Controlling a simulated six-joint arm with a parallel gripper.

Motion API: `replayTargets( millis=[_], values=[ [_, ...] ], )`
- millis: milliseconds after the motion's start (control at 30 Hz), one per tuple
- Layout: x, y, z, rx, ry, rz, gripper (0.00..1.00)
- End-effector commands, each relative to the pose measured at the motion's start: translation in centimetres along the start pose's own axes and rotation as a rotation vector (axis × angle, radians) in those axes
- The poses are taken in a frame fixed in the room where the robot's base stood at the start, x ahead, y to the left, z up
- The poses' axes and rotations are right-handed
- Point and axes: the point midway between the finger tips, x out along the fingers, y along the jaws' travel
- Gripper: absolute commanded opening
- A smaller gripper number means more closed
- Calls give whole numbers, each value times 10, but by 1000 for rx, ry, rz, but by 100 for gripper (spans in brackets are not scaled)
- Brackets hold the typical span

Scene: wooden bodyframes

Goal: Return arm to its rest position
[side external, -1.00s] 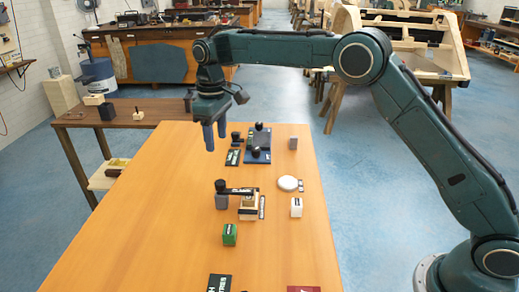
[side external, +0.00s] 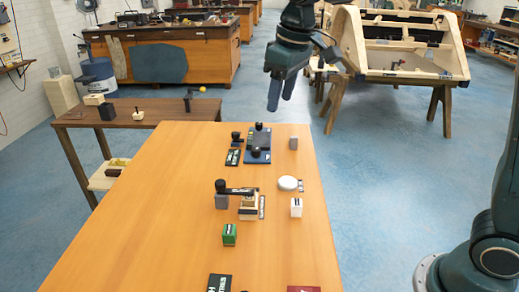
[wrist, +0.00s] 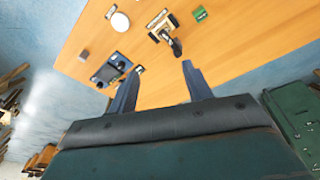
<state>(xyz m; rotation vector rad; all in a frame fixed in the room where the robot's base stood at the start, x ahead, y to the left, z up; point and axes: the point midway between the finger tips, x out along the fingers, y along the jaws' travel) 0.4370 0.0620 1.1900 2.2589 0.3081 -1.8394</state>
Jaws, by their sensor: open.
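My gripper (side external: 280,93) is high above the far right end of the orange wooden table (side external: 130,235) in the side view. Its two blue-grey fingers point down and are apart, with nothing between them. In the wrist view my gripper (wrist: 155,85) shows both fingers spread, with table surface visible between them. My forearm runs up out of the top of the side view, and my base and lower arm stand at the right edge.
On the table are a blue tray with dark parts (side external: 258,155), a stamp-like black-handled piece (side external: 221,195), a white round disc (side external: 288,183), a green box (side external: 229,235) and a white box (side external: 296,207). A brown side table (side external: 140,112) stands left. The table's left half is clear.

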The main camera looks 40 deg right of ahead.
Motion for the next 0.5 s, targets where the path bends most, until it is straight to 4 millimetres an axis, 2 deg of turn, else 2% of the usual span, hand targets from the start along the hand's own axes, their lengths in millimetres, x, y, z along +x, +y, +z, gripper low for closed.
replayTargets(
  millis=[33,200,500],
  values=[
    [-8,1,12,14,13,4,50],
    [-24,3,49,54,53,14,50],
    [-39,1,116,126,123,32,50]
  ],
)
